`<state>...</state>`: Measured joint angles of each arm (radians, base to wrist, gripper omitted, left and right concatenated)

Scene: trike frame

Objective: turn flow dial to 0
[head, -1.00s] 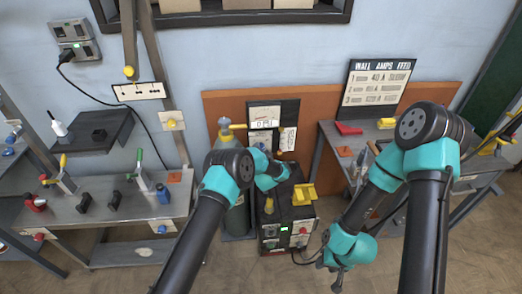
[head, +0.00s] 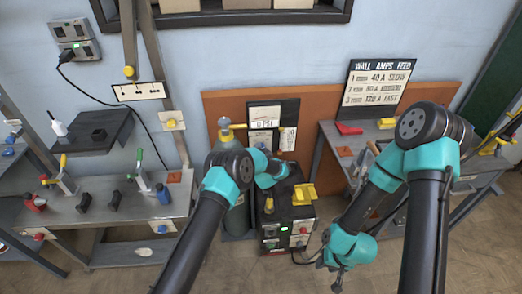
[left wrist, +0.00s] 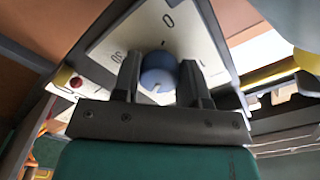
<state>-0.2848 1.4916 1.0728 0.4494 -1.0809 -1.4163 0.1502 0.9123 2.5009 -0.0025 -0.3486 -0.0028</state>
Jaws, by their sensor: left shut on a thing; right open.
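The flow dial (left wrist: 157,73) is a round blue knob on a white plate (left wrist: 190,35) in the left wrist view. A "0" is printed above the knob and a "20" to its left. A small white mark shows low on the knob; I cannot tell which number it points to. My left gripper (left wrist: 161,82) is shut on the knob, one finger on each side. In the head view this gripper is mostly hidden behind my left arm, near the gas cylinder (head: 238,214). My right gripper (head: 337,286) hangs open and empty low at the right.
A dark machine (head: 285,222) with yellow parts on top stands right of the cylinder. A workbench (head: 110,222) with clamps is at left, another bench at right (head: 345,145).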

